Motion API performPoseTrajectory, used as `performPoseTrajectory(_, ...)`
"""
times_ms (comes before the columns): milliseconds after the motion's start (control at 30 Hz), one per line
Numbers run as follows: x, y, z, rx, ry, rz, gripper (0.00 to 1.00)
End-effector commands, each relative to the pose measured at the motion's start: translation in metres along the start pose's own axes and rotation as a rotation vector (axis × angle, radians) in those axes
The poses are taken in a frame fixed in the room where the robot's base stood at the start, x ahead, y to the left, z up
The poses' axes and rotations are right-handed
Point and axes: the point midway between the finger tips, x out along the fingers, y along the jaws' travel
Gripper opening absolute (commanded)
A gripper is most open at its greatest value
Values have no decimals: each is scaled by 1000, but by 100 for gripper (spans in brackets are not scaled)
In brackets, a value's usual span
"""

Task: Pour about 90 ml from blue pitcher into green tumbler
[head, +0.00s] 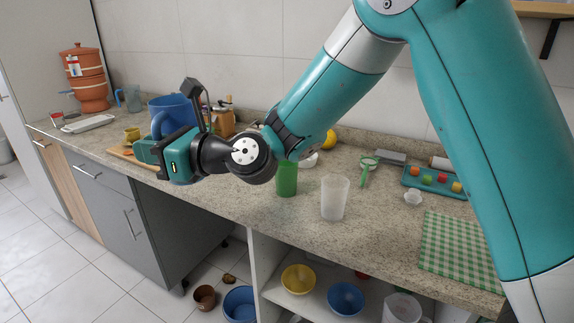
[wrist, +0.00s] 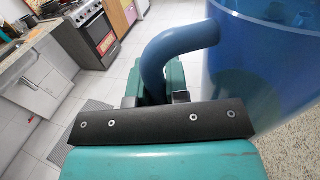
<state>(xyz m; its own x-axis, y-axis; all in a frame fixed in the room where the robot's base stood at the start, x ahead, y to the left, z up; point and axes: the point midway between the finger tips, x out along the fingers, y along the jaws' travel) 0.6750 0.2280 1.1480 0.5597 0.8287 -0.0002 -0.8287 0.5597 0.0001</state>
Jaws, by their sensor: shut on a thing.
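The blue pitcher (head: 172,108) is at the left of the head view, and my gripper hides much of its body. My gripper (head: 150,151) is shut on the pitcher's curved handle. In the wrist view the handle (wrist: 178,46) rises from between the fingers, and the pitcher's translucent body (wrist: 262,75) is to the right. The pitcher looks roughly upright; I cannot tell how far it is above the counter. The green tumbler (head: 287,181) stands upright on the counter, to the right of my gripper and partly under my arm. Its inside is not clearly visible.
A frosted cup (head: 335,198) stands right of the tumbler. A wooden board (head: 122,153) and yellow mug (head: 132,134) are left, jars (head: 222,122) behind the pitcher. A blue tray (head: 435,181) and checkered cloth (head: 455,243) lie right. The counter's front edge is bare.

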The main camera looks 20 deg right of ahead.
Motion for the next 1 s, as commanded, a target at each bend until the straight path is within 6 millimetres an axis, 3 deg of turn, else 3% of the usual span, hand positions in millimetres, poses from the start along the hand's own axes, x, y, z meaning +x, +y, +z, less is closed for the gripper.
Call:
performPoseTrajectory(100, -34, -36, -16, 1, -1, -68, 0)
performPoseTrajectory(300, -96, -85, -34, 1, -1, -180, 0)
performPoseTrajectory(600, -188, -132, -48, -2, -2, -353, 0)
performPoseTrajectory(800, -219, -142, -48, -5, -2, -414, 0)
performPoseTrajectory(1000, -225, -144, -48, -4, -2, -426, 0)
